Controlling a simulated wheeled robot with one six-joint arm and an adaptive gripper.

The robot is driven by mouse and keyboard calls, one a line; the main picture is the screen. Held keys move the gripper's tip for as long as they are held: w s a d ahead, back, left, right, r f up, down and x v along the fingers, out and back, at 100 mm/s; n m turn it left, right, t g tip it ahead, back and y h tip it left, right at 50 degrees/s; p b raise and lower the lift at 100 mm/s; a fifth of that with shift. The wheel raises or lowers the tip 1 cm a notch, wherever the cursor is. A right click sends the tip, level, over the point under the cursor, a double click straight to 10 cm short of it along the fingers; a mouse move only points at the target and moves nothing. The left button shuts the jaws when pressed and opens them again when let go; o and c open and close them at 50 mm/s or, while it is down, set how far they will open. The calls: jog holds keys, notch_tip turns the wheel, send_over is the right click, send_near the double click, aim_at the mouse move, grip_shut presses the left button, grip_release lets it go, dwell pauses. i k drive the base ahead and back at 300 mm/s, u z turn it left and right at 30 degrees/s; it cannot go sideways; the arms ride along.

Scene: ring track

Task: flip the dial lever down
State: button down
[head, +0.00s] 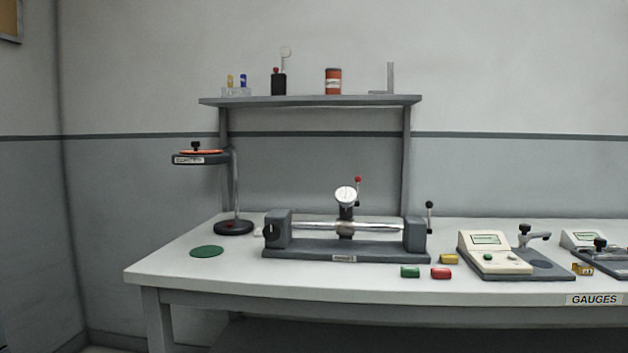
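A bench gauge fixture (345,248) stands on the table, with a shiny horizontal bar between two grey end blocks. A round white dial (345,195) sits above the middle of the bar. A thin lever with a red knob (358,180) rises just right of the dial; it points up. A second lever with a black knob (429,204) stands upright at the fixture's right end block. My gripper is not in view.
The white table (180,258) holds a green disc (206,251), small green, red and yellow blocks (441,273) and a cream gauge box (494,252). A round-topped stand (234,227) is at left. A shelf (310,101) is behind. The table's front left is mostly clear.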

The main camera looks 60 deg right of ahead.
aim_at(358, 179)
jog(key=u, duration=0.05)
jog(key=k, duration=1.2)
jog(key=z, duration=1.75)
jog(key=i, duration=0.5)
jog(key=z, duration=0.05)
